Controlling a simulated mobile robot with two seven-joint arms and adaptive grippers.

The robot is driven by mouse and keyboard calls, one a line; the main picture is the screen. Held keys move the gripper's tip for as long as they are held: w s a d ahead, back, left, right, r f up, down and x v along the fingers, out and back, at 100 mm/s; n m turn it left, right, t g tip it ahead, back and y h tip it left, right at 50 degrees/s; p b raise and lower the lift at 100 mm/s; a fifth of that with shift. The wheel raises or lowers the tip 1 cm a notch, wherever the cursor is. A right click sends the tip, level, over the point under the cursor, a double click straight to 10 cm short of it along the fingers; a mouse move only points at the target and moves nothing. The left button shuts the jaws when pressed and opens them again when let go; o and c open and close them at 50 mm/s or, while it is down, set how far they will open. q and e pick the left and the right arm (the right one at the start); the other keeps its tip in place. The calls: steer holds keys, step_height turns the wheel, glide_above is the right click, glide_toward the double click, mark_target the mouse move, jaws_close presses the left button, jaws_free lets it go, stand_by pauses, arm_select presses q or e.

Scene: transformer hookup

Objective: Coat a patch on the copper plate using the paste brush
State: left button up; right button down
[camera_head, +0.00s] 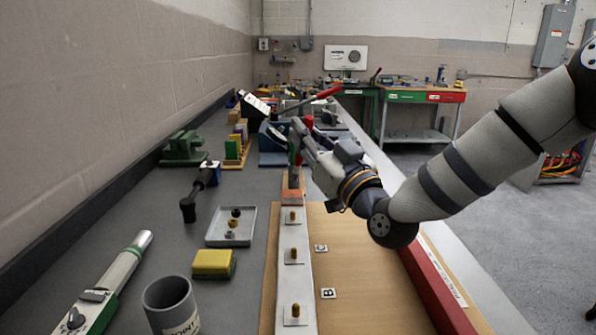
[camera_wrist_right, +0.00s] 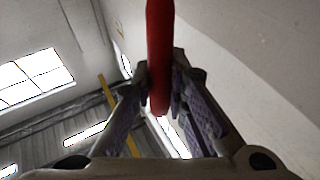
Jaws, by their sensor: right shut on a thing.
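My right gripper (camera_head: 299,141) is at the middle of the head view, above the far part of the pale bar, its arm coming in from the right. In the right wrist view its fingers (camera_wrist_right: 160,90) are shut on a red handle (camera_wrist_right: 159,50), which I take to be the paste brush. The brush's working end is hard to make out in the head view. An orange-brown copper plate (camera_head: 292,198) lies on the bar below the gripper. Whether the brush touches it I cannot tell. My left gripper is not in view.
A red rail (camera_head: 437,290) runs on the right. The wooden board (camera_head: 367,280) between is mostly clear.

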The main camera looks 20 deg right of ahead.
mark_target(300, 155)
steer(key=shift+f, duration=0.1)
steer(key=shift+w+a+f+b, duration=0.15)
steer(key=shift+w+f, duration=0.1)
steer(key=shift+f, duration=0.25)
steer(key=shift+w+a+f+b, duration=0.15)
steer(key=shift+w+a+f, duration=0.05)
steer(key=shift+f, duration=0.35)
steer(key=shift+w+a+f+b, duration=0.15)
steer(key=shift+w+f, duration=0.1)
steer(key=shift+f, duration=0.25)
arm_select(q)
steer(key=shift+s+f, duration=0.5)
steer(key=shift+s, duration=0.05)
arm_select(e)
steer(key=shift+r, duration=0.1)
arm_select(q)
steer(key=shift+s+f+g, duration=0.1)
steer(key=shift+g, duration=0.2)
arm_select(e)
steer(key=shift+f, duration=0.45)
